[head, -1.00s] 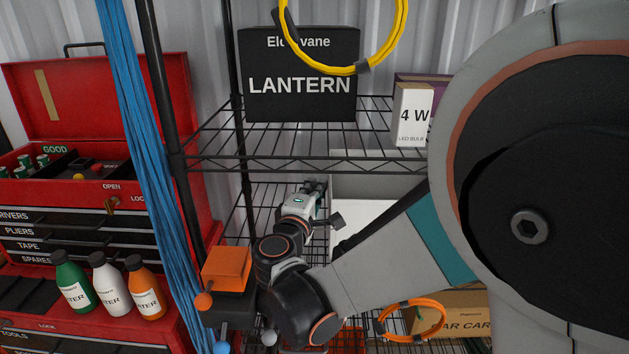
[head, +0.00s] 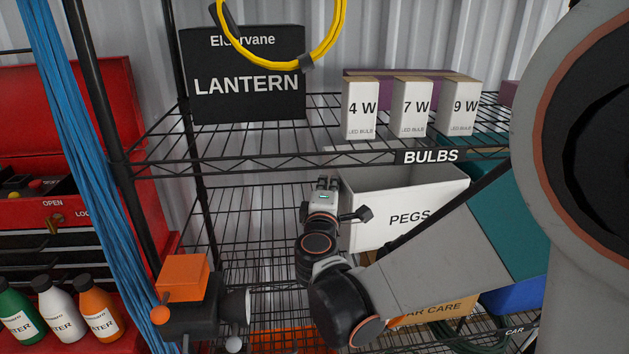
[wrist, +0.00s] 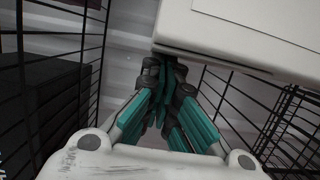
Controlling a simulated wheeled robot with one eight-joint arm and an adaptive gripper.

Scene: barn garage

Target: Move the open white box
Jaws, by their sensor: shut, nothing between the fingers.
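The open white box (head: 375,235), marked PEGS, stands on the wire shelf below the bulbs. Its top is open and the inside shows empty as far as I can see. My arm hides its lower right part. My gripper (head: 327,183) is just left of the box, fingers pointing toward the back wall. In the wrist view the teal-sided fingers of my gripper (wrist: 165,65) are together with nothing between them. The white box (wrist: 255,30) fills the upper right there, its edge close beside the fingertips. I cannot tell whether they touch.
The upper wire shelf holds a black LANTERN box (head: 247,90) and three bulb boxes (head: 410,107). A black post (head: 100,100) and blue cables (head: 75,150) stand left. Shelf space left of the gripper is bare wire. A teal bin (head: 500,215) is right of the box.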

